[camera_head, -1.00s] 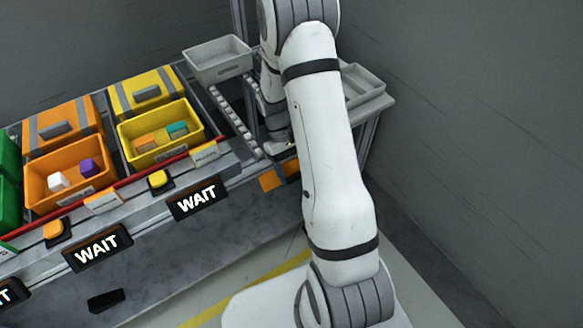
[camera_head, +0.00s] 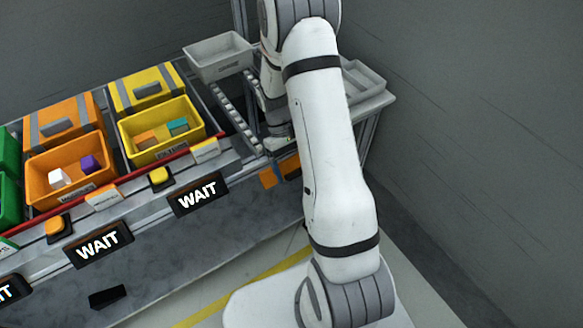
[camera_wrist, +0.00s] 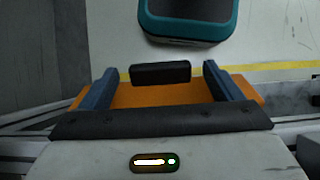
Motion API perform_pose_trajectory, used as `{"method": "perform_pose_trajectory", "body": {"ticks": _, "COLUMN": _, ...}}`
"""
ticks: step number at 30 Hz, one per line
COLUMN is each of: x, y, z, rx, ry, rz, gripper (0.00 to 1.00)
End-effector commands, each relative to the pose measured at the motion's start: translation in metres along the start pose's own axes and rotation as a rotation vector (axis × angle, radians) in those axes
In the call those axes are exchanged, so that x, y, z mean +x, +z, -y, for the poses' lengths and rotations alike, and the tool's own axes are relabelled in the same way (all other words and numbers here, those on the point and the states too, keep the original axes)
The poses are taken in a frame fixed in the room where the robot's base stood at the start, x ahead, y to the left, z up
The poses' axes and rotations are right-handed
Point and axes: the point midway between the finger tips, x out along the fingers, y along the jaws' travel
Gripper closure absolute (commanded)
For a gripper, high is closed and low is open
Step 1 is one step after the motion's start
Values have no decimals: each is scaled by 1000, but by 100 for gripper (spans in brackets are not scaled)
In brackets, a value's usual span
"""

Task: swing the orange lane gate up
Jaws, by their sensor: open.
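The orange lane gate (camera_wrist: 165,95) shows in the wrist view as a flat orange plate with a black bar-like handle (camera_wrist: 160,73) along its far edge. My gripper (camera_wrist: 159,70) is open, with one blue finger at each side of the handle. Gaps show between the fingers and the handle's ends. In the head view only small orange pieces of the gate (camera_head: 268,178) show at the right end of the bench, beside my arm. My arm hides the rest of the gate, and my gripper is mostly hidden there too.
A roller lane (camera_head: 237,112) runs back to a grey bin (camera_head: 219,57). A yellow bin (camera_head: 160,130) and an orange bin (camera_head: 70,172) hold small blocks left of it. A grey tray (camera_head: 367,82) stands behind my arm. Black WAIT signs (camera_head: 198,194) line the bench front.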

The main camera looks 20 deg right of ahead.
Motion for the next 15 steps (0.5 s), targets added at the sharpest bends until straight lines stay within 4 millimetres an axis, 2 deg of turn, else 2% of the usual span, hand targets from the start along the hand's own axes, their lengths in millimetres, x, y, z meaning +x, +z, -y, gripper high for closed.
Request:
{"method": "perform_pose_trajectory", "body": {"ticks": 9, "x": -53, "y": 1, "z": 0, "rx": -1, "ry": 2, "rz": -5, "gripper": 15}}
{"method": "perform_pose_trajectory", "body": {"ticks": 15, "x": -71, "y": 1, "z": 1, "rx": 0, "ry": 0, "rz": -2, "gripper": 15}}
